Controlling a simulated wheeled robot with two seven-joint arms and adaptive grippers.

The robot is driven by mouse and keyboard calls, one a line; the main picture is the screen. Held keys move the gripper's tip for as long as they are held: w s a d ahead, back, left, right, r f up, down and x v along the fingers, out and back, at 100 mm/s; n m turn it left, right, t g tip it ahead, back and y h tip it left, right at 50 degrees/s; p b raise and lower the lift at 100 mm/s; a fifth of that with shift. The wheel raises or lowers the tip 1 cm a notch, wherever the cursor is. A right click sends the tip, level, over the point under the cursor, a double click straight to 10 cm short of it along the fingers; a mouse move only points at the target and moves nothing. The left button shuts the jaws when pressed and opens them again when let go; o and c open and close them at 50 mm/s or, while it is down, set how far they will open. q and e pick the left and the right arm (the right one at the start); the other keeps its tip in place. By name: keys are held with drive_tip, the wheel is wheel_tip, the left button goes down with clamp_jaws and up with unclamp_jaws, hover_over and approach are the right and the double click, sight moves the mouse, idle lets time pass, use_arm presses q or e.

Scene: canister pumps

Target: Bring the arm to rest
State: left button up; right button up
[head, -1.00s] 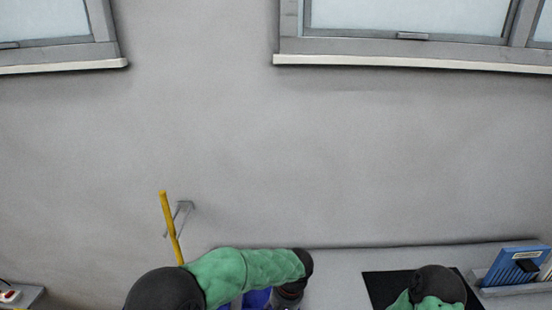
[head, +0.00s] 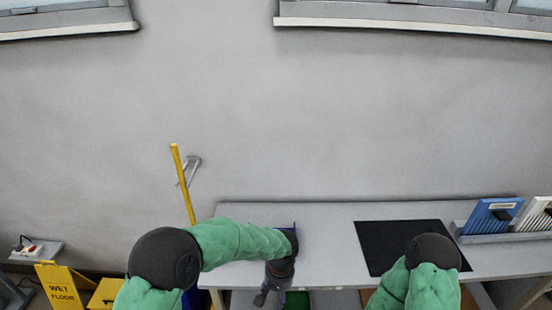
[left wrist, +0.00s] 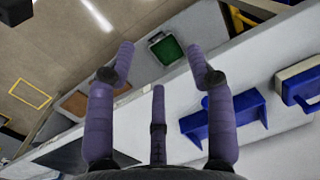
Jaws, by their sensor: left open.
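My left gripper (head: 270,290) hangs from the black wrist of my green left arm, at the front edge of the grey table (head: 328,235). In the left wrist view my left gripper (left wrist: 160,60) shows its purple fingers spread apart with nothing between them. A blue block-like object (left wrist: 223,120) sits on the pale tabletop beside the right-hand finger, apart from it as far as I can tell. My right arm (head: 430,285) is bent at the lower right of the head view. Its gripper is out of the picture.
A black mat (head: 380,238) lies on the table. Blue (head: 490,216) and white (head: 532,215) slatted pieces stand in a rack at right. A yellow pole (head: 182,185) and wet-floor sign (head: 62,288) stand at left. A green-bottomed tray (left wrist: 167,48) lies beyond the table edge.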

use_arm(q)
drive_tip(key=s+a+f+n+h, duration=0.1)
drive_tip(key=s+a+f, duration=0.3)
drive_tip(key=s+f, duration=0.5)
drive_tip(key=s+a+f+n+h, duration=0.2)
drive_tip(key=s+a+f, duration=0.3)
drive_tip(key=s+f, duration=0.4)
drive_tip(key=shift+a+f+t+h, duration=0.25)
drive_tip(key=shift+f+t+h, duration=0.15)
drive_tip(key=shift+h, duration=0.5)
drive_tip(key=shift+s, duration=0.1)
